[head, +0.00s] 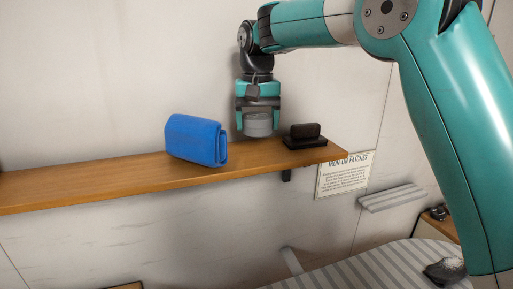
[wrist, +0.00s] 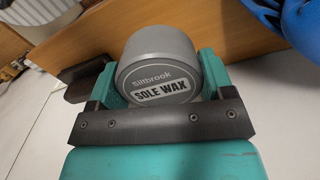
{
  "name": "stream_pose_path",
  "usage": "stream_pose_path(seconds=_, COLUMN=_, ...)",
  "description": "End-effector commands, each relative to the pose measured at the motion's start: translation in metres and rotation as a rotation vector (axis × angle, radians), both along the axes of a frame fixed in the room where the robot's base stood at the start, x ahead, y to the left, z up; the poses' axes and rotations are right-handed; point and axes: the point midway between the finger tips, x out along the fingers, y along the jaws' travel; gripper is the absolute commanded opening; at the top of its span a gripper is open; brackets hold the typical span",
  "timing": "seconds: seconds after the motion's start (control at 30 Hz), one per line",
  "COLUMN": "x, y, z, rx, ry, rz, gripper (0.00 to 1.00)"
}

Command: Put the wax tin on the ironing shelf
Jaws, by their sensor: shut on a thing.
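The wax tin is a grey round tin (head: 258,124), and in the wrist view the tin (wrist: 160,65) shows a "SOLE WAX" label. My gripper (head: 257,115) is shut on it, with a teal finger on each side. The tin is at the wooden shelf (head: 90,183), between a blue folded cloth bundle and a dark brush-like block. I cannot tell whether its underside touches the shelf or hangs just above it. The shelf also shows in the wrist view (wrist: 212,25).
The blue bundle (head: 196,139) stands left of the tin, and the dark block (head: 304,136) sits close on its right near the shelf's end. The shelf's left part is clear. Below are a printed sign (head: 345,175) and a striped ironing board (head: 375,268).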

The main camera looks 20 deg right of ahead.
Motion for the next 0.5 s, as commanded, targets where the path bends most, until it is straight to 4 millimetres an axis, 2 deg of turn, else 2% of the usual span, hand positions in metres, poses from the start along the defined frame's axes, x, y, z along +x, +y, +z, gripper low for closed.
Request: stream_pose_path(seconds=0.5, x=0.0, y=0.0, z=-0.059, rx=0.0, ry=0.001, rz=0.0, gripper=0.49)
